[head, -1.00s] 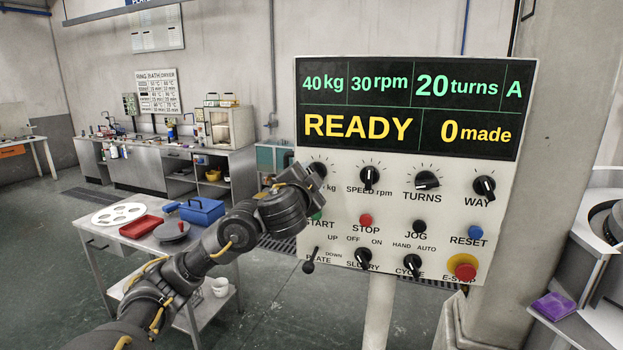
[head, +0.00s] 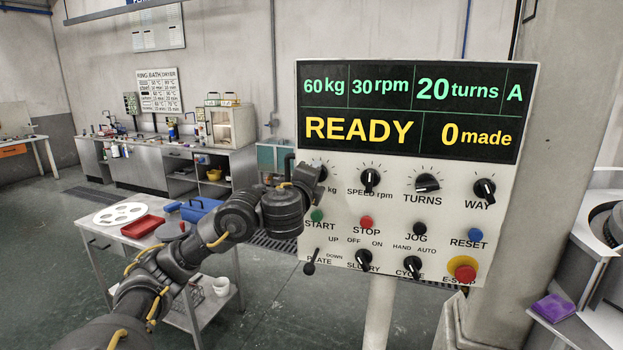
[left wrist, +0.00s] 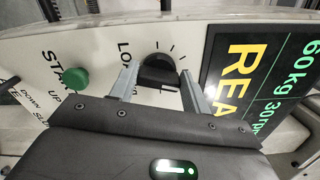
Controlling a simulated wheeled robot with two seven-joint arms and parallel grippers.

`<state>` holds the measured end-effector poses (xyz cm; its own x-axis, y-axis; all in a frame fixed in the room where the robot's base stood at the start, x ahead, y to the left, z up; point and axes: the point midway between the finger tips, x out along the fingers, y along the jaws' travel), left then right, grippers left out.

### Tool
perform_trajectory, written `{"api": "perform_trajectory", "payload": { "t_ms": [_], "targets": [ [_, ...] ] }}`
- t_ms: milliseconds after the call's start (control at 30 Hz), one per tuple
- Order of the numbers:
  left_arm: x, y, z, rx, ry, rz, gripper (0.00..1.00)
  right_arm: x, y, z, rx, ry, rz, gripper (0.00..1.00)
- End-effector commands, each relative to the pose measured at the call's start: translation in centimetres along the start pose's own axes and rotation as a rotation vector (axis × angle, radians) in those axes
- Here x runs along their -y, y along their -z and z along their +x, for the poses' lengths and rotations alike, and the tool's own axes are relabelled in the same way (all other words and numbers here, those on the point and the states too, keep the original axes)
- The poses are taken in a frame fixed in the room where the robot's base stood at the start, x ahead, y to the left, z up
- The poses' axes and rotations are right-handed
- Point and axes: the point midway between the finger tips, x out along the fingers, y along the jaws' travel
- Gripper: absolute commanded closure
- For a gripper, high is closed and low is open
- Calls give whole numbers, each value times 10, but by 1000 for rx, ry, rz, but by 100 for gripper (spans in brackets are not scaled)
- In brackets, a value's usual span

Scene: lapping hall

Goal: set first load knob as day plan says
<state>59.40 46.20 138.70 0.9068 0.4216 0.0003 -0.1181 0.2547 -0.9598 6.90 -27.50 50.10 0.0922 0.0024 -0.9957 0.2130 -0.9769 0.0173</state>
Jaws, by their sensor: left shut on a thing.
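The control panel (head: 400,205) stands in front of me, with a display (head: 410,110) reading 60 kg, 30 rpm, 20 turns, A, READY and 0 made. My left gripper (head: 312,176) is at the load knob at the panel's upper left and hides most of that knob in the head view. In the left wrist view the black load knob (left wrist: 158,72) sits between the two fingers of my left gripper (left wrist: 160,84), which is shut on it. The green START button (left wrist: 75,79) is beside it, clear of the fingers. My right gripper is not in view.
The speed knob (head: 370,179), turns knob (head: 427,184) and way knob (head: 484,189) run along the same row. The E-stop (head: 464,268) is at lower right. A side table with a red tray (head: 141,226) and blue box (head: 201,210) stands at left.

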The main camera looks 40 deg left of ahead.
Motion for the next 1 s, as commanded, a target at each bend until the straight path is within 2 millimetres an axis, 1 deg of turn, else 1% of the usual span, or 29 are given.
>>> {"api": "perform_trajectory", "payload": {
  "t_ms": [200, 400, 600, 1000],
  "targets": [
    [2, -1, 0, 1, 2, 129, 76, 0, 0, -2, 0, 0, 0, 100],
    [2, 0, 0, 1, 1, 203, 76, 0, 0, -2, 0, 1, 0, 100],
    [2, 0, 0, 1, 1, 233, 76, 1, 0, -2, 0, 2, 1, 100],
    [2, 0, 0, 1, 0, 239, 76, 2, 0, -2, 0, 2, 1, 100]
  ]
}}
